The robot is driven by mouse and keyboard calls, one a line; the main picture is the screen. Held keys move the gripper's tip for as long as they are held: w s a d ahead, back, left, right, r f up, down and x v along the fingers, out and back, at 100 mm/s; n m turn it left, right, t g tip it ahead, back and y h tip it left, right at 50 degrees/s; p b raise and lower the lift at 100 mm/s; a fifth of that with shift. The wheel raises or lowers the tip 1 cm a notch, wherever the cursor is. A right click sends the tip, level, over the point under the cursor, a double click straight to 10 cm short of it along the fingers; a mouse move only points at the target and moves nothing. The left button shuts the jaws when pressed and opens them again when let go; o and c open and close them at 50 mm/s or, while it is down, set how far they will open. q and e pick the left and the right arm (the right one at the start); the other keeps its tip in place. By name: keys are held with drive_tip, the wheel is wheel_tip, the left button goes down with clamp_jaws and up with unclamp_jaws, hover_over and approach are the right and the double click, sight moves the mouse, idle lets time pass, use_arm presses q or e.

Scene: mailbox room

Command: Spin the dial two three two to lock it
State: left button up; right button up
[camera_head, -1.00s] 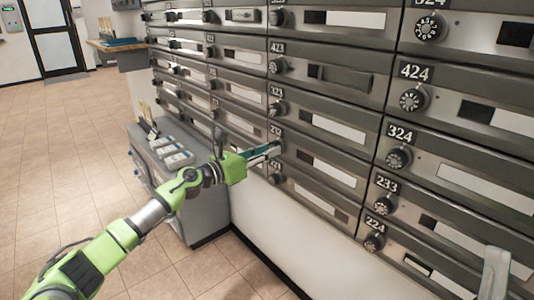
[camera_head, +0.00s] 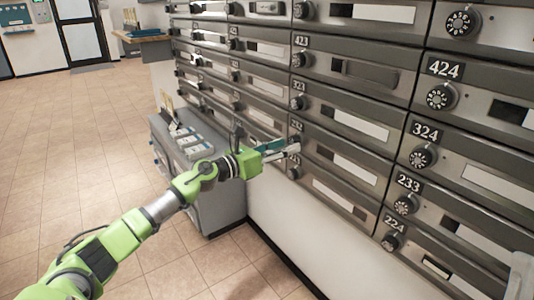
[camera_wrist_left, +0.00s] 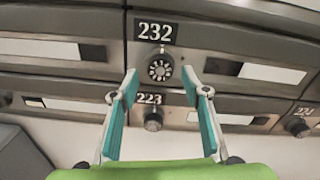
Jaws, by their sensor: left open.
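The dial of mailbox 232 (camera_wrist_left: 160,68) is a round black knob with white marks, directly under the 232 plate (camera_wrist_left: 156,31) in the left wrist view. My left gripper (camera_wrist_left: 160,76) is open, with one teal-padded finger on each side of this dial in the picture. I cannot tell whether the fingers touch it. In the head view, my left gripper (camera_head: 292,147) is at the mailbox front below the 232 plate (camera_head: 297,125), and its fingers mostly hide the dial. My right gripper cannot be made out.
The dial of mailbox 223 (camera_wrist_left: 153,121) sits just below, between the fingers in the wrist view. Other dials, such as 324's (camera_head: 422,158), line the mailbox wall. A grey cabinet (camera_head: 215,200) stands left of the wall, behind my left arm. The tiled floor (camera_head: 80,150) is open.

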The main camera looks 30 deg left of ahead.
use_arm(q)
drive_tip(key=v, duration=1)
drive_tip(key=shift+s+a, duration=0.15)
drive_tip(key=shift+s, duration=0.2)
